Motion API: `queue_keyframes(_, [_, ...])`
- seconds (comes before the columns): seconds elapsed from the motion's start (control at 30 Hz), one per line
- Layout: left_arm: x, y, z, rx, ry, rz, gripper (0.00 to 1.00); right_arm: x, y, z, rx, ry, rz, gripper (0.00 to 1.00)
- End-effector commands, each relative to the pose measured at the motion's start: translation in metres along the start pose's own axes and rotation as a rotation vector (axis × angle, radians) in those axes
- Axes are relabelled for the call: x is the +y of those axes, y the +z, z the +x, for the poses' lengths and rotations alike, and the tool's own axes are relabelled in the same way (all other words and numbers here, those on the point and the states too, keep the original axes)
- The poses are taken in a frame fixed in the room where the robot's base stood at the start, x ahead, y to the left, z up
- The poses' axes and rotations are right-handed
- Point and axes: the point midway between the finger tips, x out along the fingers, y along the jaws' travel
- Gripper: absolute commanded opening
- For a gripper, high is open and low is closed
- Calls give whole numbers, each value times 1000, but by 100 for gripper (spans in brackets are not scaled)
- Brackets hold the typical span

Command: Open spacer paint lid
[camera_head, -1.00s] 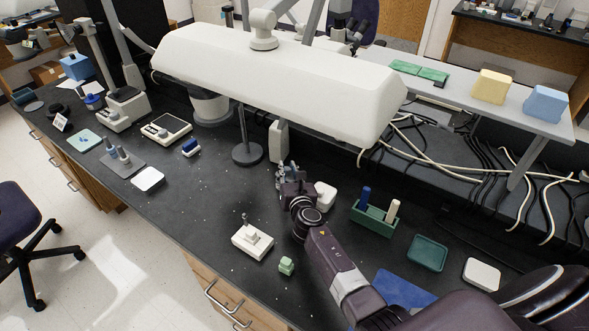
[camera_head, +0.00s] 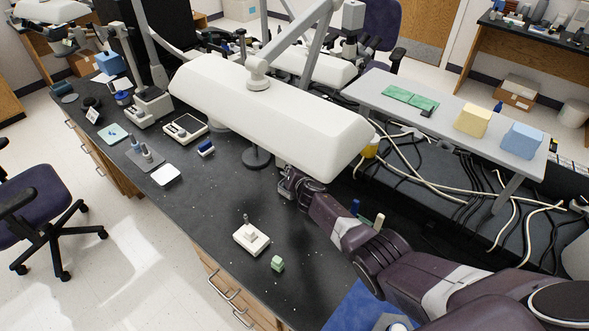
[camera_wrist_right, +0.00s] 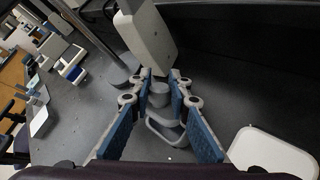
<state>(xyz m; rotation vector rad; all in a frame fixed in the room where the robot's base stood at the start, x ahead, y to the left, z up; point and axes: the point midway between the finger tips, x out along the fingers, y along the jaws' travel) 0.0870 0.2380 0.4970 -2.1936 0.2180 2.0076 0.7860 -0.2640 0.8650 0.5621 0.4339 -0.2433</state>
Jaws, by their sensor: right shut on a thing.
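My right gripper (camera_head: 286,184) is at the back of the dark bench, just below the white lamp head. In the right wrist view my right gripper (camera_wrist_right: 161,92) has its blue-padded fingers on both sides of a small grey round-topped piece (camera_wrist_right: 155,99), and is shut on it. This piece looks like the spacer paint lid, but I cannot be sure. A grey pot-like thing with a pale rim (camera_wrist_right: 164,139) shows just below it between the fingers. I cannot tell whether the two are apart. In the head view both are hidden. My left gripper is not in view.
The white lamp head (camera_head: 270,115) hangs over the work spot. A grey block (camera_wrist_right: 146,38) and a pole (camera_wrist_right: 116,62) stand close beyond the fingers. A white pad (camera_wrist_right: 272,156) lies to the right. The bench front left of the white device (camera_head: 251,240) is clear.

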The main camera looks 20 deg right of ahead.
Motion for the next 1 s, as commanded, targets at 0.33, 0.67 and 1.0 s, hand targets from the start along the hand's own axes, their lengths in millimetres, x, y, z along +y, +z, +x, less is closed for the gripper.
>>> queue_keyframes(0.33, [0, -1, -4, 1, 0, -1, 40, 0, 1, 2, 18, -2, 18, 0])
queue_keyframes(0.67, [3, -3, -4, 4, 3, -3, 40, 0, 0, 2, 19, -1, 17, 19])
queue_keyframes(1.0, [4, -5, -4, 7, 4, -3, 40, 0, 1, 2, 18, 0, 17, 36])
